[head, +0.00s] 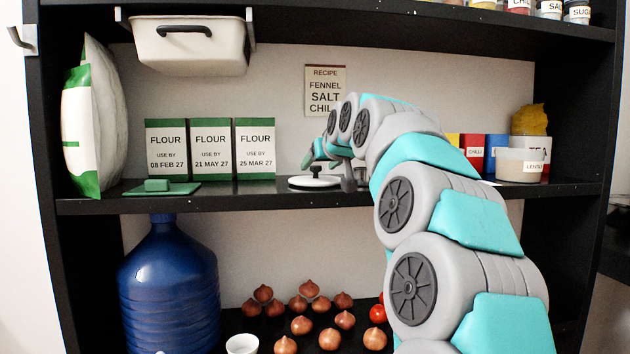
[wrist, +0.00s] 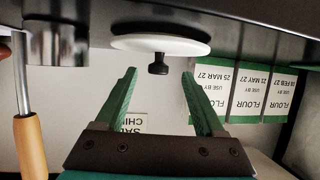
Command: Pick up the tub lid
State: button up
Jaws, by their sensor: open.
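A white round lid (head: 315,182) with a dark knob lies flat on the middle shelf, right of the flour boxes. In the wrist view, which is upside down, the white disc (wrist: 150,44) and its black knob (wrist: 158,66) show clearly. My gripper (head: 313,157) is just above the lid in the head view. In the wrist view my gripper (wrist: 159,72) is open and empty, with its green fingertips on either side of the knob and clear gaps between. My arm hides part of the shelf to the right.
A green square lid (head: 162,188) lies on the shelf's left part. Three flour boxes (head: 210,150) stand behind. A metal cylinder (wrist: 55,45) and a wooden-handled tool (wrist: 30,145) are close beside the lid. A lentil tub (head: 519,165) stands right. A cream bin (head: 190,45) hangs above.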

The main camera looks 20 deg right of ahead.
aim_at(317, 167)
jog(key=x, duration=0.5)
jog(key=shift+d+r+p, duration=0.1)
jog(key=shift+d+p, duration=0.05)
jog(key=shift+p, duration=0.25)
grip_shut()
